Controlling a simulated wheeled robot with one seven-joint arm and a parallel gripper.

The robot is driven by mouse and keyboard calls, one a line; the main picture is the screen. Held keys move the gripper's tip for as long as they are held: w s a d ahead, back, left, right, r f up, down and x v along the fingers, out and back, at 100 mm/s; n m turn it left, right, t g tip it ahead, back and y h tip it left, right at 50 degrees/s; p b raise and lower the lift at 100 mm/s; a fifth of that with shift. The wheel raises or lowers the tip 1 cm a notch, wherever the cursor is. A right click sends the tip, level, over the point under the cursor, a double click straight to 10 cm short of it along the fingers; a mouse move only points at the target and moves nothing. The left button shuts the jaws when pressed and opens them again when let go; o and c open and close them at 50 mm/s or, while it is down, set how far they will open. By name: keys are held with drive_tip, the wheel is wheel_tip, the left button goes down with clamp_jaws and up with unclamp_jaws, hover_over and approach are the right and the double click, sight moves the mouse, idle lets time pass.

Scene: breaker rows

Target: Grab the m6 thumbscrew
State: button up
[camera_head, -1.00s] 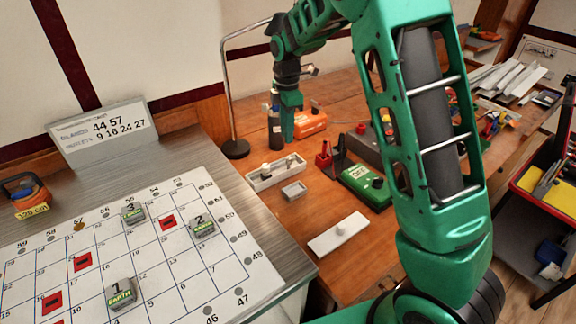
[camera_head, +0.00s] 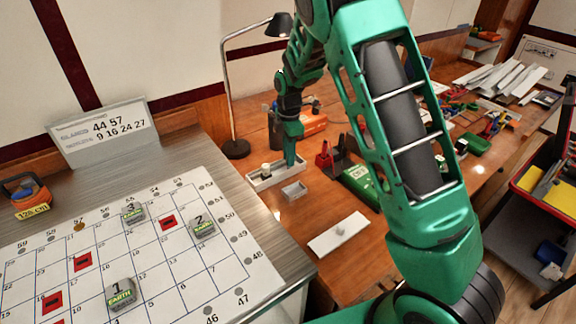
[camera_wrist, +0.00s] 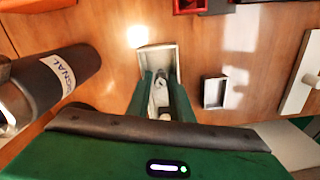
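A shallow light-grey tray (camera_head: 262,184) stands on the wooden bench, and its far rim shows in the wrist view (camera_wrist: 158,48). Inside it, a small grey metal piece (camera_wrist: 160,90) that looks like a thumbscrew shows between my fingers, with a pale round piece (camera_wrist: 165,116) nearer the wrist. I cannot tell surely which is the m6 thumbscrew. A pale knob-like piece (camera_head: 265,168) also shows in the head view. My gripper (camera_head: 290,162) points down over the tray's right part. Its green fingers (camera_wrist: 165,82) are apart on either side of the grey piece; no grip shows.
A small grey box (camera_head: 294,190) sits close right of the tray. A white plate with a knob (camera_head: 338,234) lies nearer the front. A green case (camera_head: 362,184) and red block (camera_head: 323,156) stand right.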

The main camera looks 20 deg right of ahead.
clamp_jaws()
drive_tip(key=shift+r, duration=0.15)
